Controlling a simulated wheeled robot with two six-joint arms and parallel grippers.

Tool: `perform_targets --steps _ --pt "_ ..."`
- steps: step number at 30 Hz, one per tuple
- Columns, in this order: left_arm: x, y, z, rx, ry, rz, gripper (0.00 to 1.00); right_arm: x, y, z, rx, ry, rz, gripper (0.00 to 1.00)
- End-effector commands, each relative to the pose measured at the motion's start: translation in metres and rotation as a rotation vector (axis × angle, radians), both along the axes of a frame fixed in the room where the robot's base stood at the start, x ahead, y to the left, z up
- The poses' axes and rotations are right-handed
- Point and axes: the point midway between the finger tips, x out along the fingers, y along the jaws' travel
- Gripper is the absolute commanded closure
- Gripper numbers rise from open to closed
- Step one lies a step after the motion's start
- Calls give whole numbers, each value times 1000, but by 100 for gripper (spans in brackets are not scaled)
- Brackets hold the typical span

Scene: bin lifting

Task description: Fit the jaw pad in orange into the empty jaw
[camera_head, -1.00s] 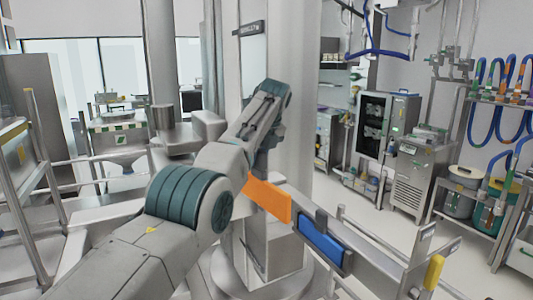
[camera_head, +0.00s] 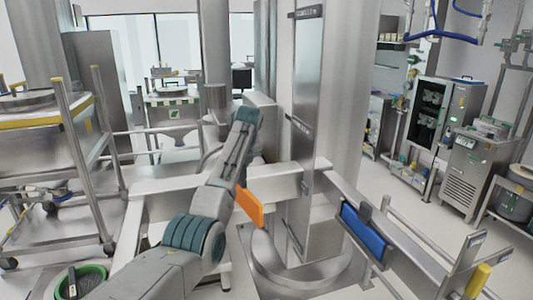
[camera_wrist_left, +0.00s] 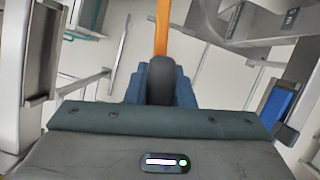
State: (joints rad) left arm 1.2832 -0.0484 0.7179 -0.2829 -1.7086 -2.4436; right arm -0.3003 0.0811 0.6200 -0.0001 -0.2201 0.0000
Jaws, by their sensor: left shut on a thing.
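The orange jaw pad (camera_head: 250,208) is held on edge by my left gripper (camera_head: 237,188), left of the steel column in the head view. In the left wrist view the pad (camera_wrist_left: 161,28) shows as a narrow orange strip rising from the shut fingers (camera_wrist_left: 160,82). A blue pad (camera_head: 364,232) sits in a dark holder on the right-hand steel arm; it also shows in the wrist view (camera_wrist_left: 276,103). A bare steel plate in a dark frame (camera_wrist_left: 43,52) stands at the left of the wrist view. I cannot tell whether it is the empty jaw. My right gripper is out of view.
A tall steel column (camera_head: 304,130) rises just right of the orange pad, with a beam (camera_head: 275,178) running to it. A yellow-tipped rail (camera_head: 478,280) is at lower right. A steel cart (camera_head: 45,122) stands left, and a green-rimmed bucket (camera_head: 80,280) lower left. Open floor lies right.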

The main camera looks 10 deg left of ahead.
Motion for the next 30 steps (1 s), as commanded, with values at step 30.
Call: perform_targets --steps 30 --pt "-218 268 -46 11 -3 -190 100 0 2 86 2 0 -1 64"
